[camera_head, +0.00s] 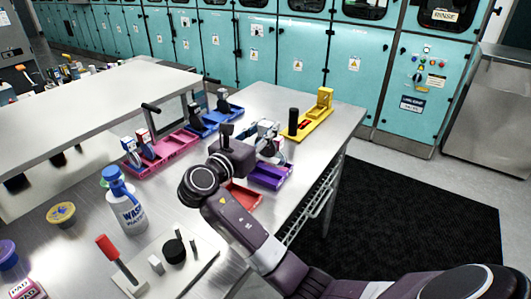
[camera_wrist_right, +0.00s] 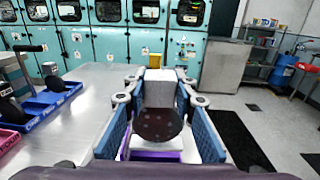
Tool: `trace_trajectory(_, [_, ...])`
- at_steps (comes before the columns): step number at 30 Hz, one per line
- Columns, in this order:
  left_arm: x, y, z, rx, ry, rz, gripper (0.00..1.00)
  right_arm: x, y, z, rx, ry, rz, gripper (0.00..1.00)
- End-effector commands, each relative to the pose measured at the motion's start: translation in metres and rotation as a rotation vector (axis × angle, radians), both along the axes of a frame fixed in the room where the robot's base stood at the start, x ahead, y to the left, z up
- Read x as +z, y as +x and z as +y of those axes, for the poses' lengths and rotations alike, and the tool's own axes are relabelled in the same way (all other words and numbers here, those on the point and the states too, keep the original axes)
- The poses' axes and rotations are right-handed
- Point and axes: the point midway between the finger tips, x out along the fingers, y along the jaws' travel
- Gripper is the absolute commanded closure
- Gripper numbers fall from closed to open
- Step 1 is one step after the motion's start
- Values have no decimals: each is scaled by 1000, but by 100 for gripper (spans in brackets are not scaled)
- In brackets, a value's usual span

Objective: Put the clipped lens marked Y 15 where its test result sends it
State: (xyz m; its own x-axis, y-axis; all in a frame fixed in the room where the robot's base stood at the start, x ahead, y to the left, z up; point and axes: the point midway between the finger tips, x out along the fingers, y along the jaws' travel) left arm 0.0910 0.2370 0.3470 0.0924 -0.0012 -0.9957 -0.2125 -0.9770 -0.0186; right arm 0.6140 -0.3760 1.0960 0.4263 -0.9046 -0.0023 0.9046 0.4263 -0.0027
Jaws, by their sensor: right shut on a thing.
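My right gripper (camera_wrist_right: 158,100) is shut on a clipped lens. In the right wrist view the clipped lens shows as a dark round disc (camera_wrist_right: 158,124) with a pale grey block behind it, between the blue finger pads. I cannot read its mark. In the head view my right gripper (camera_head: 268,138) is above the purple tray (camera_head: 270,178), partly hidden by its own wrist. The purple tray also shows under the fingers in the right wrist view (camera_wrist_right: 154,156). A red tray (camera_head: 243,196) is beside it, partly behind my arm. My left gripper is out of view.
A pink tray (camera_head: 175,157) holds upright clipped pieces. A blue tray (camera_head: 213,125) is behind it. A yellow fixture (camera_head: 322,108) stands at the far right. A wash bottle (camera_head: 124,203) and a pale board (camera_head: 145,284) with a red-handled lever are in front.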

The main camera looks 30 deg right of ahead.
Motion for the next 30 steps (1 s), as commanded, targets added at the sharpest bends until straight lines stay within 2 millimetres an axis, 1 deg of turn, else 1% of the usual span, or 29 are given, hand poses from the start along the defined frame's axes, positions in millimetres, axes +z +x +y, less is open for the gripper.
trace_trajectory(1, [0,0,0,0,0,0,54,-11,0,0,0,-3,4,100])
trace_trajectory(3, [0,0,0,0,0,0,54,-22,0,-1,0,-2,2,100])
trace_trajectory(8, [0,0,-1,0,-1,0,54,-34,0,0,0,-1,-2,100])
trace_trajectory(16, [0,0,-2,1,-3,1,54,-71,0,0,1,-2,0,100])
trace_trajectory(19, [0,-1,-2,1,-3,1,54,-76,0,0,1,-1,-2,100])
trace_trajectory(29, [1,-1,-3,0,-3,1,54,-79,0,0,0,0,-1,100])
trace_trajectory(30, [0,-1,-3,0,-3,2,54,-79,0,0,0,0,-1,72])
